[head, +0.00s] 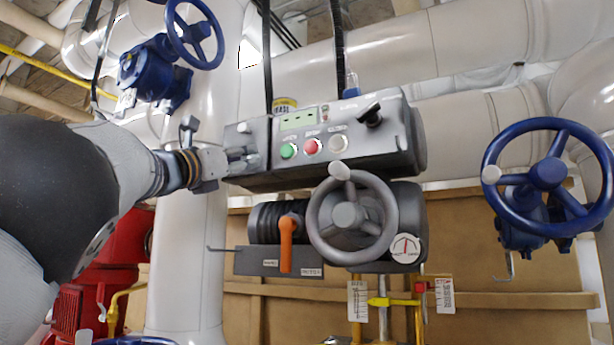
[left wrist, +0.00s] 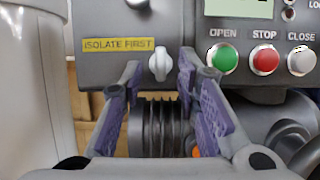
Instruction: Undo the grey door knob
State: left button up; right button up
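The grey door knob (left wrist: 160,65) is a small light-grey turn-knob on the dark grey door (left wrist: 105,64), just right of a yellow "ISOLATE FIRST" label (left wrist: 118,45). The knob's grip stands about upright. My left gripper (left wrist: 158,72) is open, with one finger on each side of the knob and a visible gap to both. In the head view my left gripper (head: 246,160) reaches the left end of the grey control box and hides the knob there. The door looks shut. My right gripper is not in view.
Right of the door is a panel with a green button (head: 288,151), a red button (head: 312,146) and a black selector (head: 371,114). Below are a grey handwheel (head: 352,216) and an orange lever (head: 286,243). A blue handwheel (head: 547,174) stands right; a white pipe (head: 187,270) runs left.

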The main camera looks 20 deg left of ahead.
pick_arm(q)
jog(key=shift+w+d+r, duration=0.1)
jog(key=shift+w+r, duration=0.45)
jog(key=shift+w, duration=0.15)
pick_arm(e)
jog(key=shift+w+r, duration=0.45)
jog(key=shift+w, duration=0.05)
pick_arm(q)
grip_shut()
jog(key=shift+p, duration=0.3)
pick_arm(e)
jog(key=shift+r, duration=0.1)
